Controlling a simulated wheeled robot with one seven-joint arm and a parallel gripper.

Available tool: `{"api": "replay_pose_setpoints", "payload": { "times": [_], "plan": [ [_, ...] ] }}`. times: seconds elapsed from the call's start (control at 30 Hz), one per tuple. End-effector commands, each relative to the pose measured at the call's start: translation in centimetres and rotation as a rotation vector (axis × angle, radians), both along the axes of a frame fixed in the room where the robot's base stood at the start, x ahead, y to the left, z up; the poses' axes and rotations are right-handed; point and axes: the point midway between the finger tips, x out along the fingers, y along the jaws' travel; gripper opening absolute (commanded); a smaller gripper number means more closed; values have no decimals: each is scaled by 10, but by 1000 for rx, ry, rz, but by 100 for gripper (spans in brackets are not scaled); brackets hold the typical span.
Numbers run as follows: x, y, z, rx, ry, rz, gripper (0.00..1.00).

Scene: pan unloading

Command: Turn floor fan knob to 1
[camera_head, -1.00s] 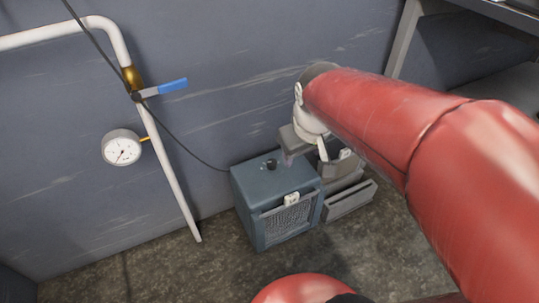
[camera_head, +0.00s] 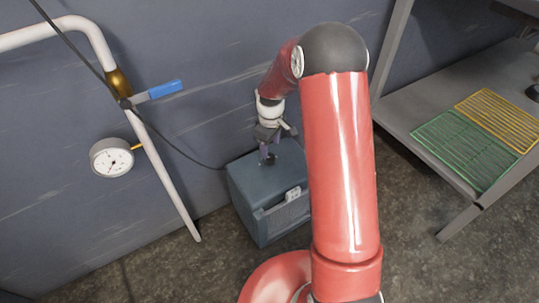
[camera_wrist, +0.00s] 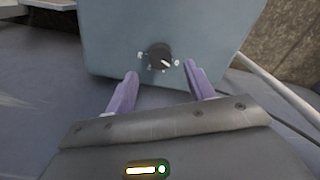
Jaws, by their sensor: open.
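The floor fan (camera_head: 256,205) is a blue-grey box on the floor against the wall, partly hidden by my arm in the head view. Its black round knob (camera_wrist: 160,57) sits on the top face with small pale marks around it, too small to read. A white line on the knob points to the lower right in the wrist view. My gripper (camera_wrist: 161,76) is open, its two purple fingers apart, one to each side of the knob in that view. It also shows above the fan's top in the head view (camera_head: 267,160). I cannot tell whether the fingers touch the knob.
A white pipe (camera_head: 165,178) with a blue-handled valve (camera_head: 165,89) and a round gauge (camera_head: 112,158) is on the wall to the left. A grey shelf (camera_head: 405,112) with green and yellow racks (camera_head: 466,148) stands at the right. A dark cable runs down to the fan.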

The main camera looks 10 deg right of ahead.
Motion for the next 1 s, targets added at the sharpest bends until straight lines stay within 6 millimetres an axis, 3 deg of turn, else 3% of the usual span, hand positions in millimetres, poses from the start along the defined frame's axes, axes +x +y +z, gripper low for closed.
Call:
{"api": "replay_pose_setpoints", "payload": {
  "times": [0.3, 0.7, 1.0],
  "plan": [
    [-1, 1, -50, 0, 3, -1, 54],
    [-1, 0, -60, 0, 0, -2, 54],
    [-1, 0, -60, -1, 1, -2, 17]
  ]
}}
